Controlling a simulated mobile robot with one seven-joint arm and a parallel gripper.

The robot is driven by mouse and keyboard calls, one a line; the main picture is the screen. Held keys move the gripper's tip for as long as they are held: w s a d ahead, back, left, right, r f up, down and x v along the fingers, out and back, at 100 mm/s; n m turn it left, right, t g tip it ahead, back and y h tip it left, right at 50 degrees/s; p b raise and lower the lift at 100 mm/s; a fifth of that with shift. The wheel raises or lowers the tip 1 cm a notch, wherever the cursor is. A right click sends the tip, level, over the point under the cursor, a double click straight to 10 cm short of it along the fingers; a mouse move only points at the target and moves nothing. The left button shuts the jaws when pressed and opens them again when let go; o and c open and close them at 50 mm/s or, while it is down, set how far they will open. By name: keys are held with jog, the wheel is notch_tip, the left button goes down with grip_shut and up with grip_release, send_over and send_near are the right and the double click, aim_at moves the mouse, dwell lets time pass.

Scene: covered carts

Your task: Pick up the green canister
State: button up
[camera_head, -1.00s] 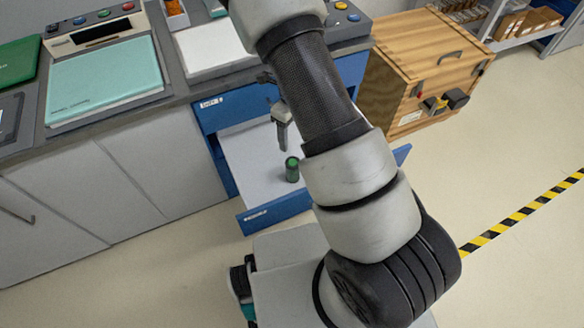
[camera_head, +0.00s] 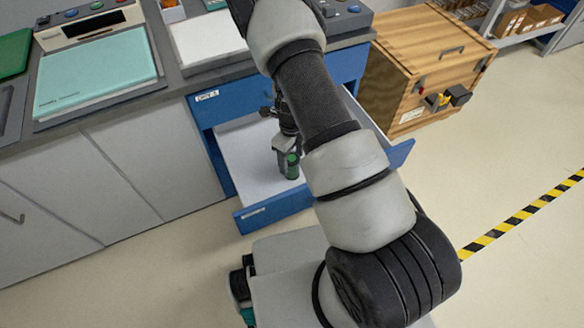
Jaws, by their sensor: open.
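The green canister (camera_head: 292,168) stands upright on the white floor of an open blue drawer (camera_head: 241,172). It is small and dark, with a brighter green top. My gripper (camera_head: 287,158) is down inside the drawer right at the canister, with its fingers at the canister's upper part. The jaws are open. The far finger and the exact contact are too small and partly hidden to make out. My arm crosses the picture and covers the drawer's right part.
The grey counter above holds a teal-topped device (camera_head: 95,76) and a white panel (camera_head: 207,42). A wooden crate (camera_head: 423,62) stands to the right. Open floor lies further right.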

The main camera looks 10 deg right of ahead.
notch_tip(320, 180, down, 2)
jog(key=shift+f, duration=0.1)
jog(key=c, duration=1.2)
